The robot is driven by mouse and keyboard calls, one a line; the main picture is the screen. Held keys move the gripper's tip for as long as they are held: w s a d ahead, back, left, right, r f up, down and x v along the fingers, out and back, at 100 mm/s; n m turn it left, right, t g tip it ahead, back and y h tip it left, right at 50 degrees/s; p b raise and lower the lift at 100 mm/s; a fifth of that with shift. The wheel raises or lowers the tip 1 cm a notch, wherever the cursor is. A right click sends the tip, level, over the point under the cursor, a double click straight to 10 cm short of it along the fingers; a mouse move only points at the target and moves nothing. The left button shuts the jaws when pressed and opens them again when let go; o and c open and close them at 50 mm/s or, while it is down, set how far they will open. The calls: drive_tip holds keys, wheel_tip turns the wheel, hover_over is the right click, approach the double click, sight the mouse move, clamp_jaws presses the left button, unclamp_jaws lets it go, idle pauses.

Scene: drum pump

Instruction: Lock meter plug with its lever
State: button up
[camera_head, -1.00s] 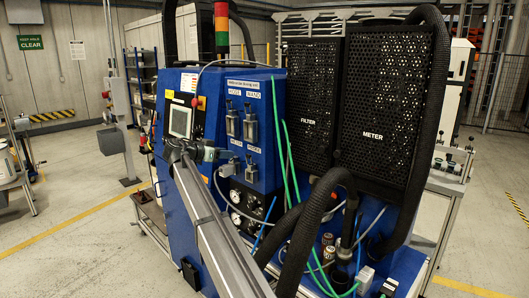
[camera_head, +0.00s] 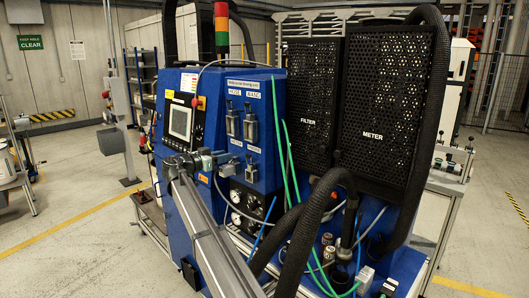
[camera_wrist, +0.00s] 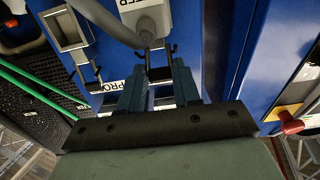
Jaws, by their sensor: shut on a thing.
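The grey meter plug (camera_wrist: 148,22) sits on the blue panel at the top middle of the wrist view, with a thick grey cable. Its dark wire lever (camera_wrist: 158,73) hangs between my fingers. My gripper (camera_wrist: 158,85) is shut on this lever, just below the plug in the wrist view. The METER label is partly cut off at the top edge. In the head view, my gripper (camera_head: 224,160) is at the panel, below the touch screen, and hides most of the plug and lever.
A neighbouring metal socket (camera_wrist: 68,32) with its own lever is beside the plug. Green hoses (camera_head: 287,160) hang to the right. A red knob (camera_wrist: 292,127) is at the right of the wrist view.

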drive_tip(key=shift+f, duration=0.1)
idle(0.3)
drive_tip(key=shift+s+a+f+t+h, duration=0.1)
drive_tip(key=shift+f+t+h, duration=0.2)
drive_tip(key=shift+t+h, duration=0.2)
drive_tip(key=o, duration=0.8)
drive_tip(key=shift+s+a+r, duration=0.35)
drive_tip(key=shift+s+a, duration=0.85)
drive_tip(key=shift+s+a+r, duration=0.35)
drive_tip(key=shift+s+a, duration=0.8)
drive_tip(key=shift+s+a+r, duration=0.35)
drive_tip(key=shift+s+a, duration=0.85)
